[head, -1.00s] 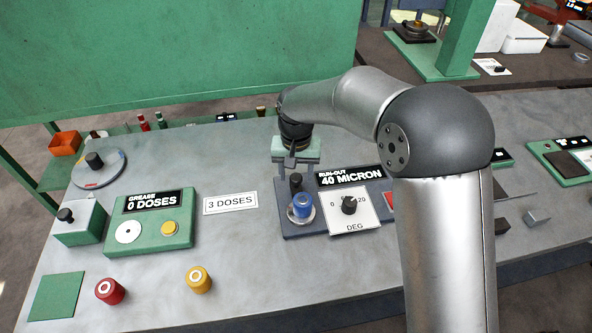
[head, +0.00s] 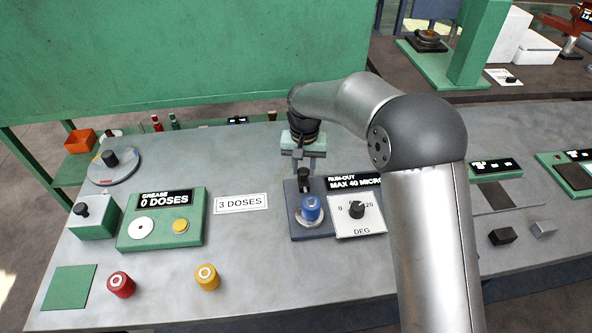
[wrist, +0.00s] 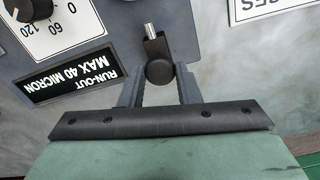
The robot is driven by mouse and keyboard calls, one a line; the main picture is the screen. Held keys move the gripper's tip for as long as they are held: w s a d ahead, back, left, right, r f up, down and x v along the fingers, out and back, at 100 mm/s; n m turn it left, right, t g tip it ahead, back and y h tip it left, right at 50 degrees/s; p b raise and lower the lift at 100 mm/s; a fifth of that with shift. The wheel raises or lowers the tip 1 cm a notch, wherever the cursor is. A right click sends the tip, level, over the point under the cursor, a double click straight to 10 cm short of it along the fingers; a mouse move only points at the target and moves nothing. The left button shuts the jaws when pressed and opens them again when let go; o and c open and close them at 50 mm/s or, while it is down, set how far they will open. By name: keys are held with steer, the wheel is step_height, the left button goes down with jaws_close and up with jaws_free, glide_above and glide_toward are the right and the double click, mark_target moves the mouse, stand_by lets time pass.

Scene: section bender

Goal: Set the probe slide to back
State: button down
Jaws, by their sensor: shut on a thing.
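The probe slide's dark knob (wrist: 159,73) shows in the wrist view on a dark block with a silver tip (wrist: 150,31) pointing away from my palm. In the head view the knob (head: 303,181) stands on the dark run-out base (head: 297,228), behind and apart from the blue capped piece (head: 311,207). My gripper (wrist: 160,85) points down at the back of that base, its two fingers closed on either side of the knob. It also shows in the head view (head: 303,168). The run-out display (head: 352,183) reads "MAX 40 MICRON", cut off by my arm.
A DEG dial (head: 357,210) sits right of the blue piece. A "3 DOSES" card (head: 241,203) and the green grease unit (head: 160,220) stand to the left. Red (head: 120,285) and yellow (head: 207,277) capped pieces stand in front. The bench between them is clear.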

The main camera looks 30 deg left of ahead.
mark_target(303, 170)
steer(key=c, duration=1.1)
jaws_free()
steer(key=shift+w+a, duration=0.15)
steer(key=shift+w, duration=0.05)
steer(key=shift+o, duration=0.2)
steer(key=shift+r, duration=0.1)
step_height(303, 170, up, 17)
steer(key=b, duration=0.1)
steer(key=shift+r+b, duration=0.2)
steer(key=shift+b, duration=0.15)
steer(key=shift+s, duration=0.1)
